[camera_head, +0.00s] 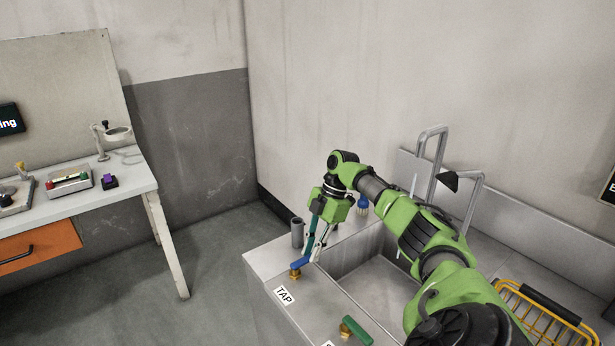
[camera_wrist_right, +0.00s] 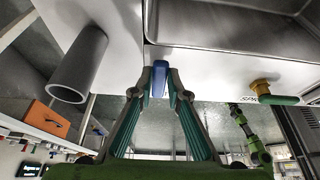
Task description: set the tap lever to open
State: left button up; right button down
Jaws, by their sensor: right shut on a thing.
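The tap lever (camera_head: 299,264) is a small blue handle on a brass valve (camera_head: 294,274), at the front left corner of the metal sink unit, beside a white TAP label (camera_head: 285,296). My right gripper (camera_head: 311,254) reaches down from above with its fingers at the lever. In the right wrist view the blue lever (camera_wrist_right: 160,77) sits between the two fingertips (camera_wrist_right: 160,90), and the gripper is shut on it. The fingers partly hide the lever. My left gripper is not in view.
A second valve with a green lever (camera_head: 356,329) stands nearer on the same ledge. A grey upright cylinder (camera_head: 297,232) stands just behind the tap. The sink basin (camera_head: 375,285) lies to the right, with a yellow wire basket (camera_head: 545,318) farther right. A workbench (camera_head: 100,196) stands left.

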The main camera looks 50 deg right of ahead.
jog(key=c, duration=2)
grip_release()
jog(key=shift+o, duration=0.2)
jog(key=v, duration=1.2)
jog(key=shift+w, duration=0.1)
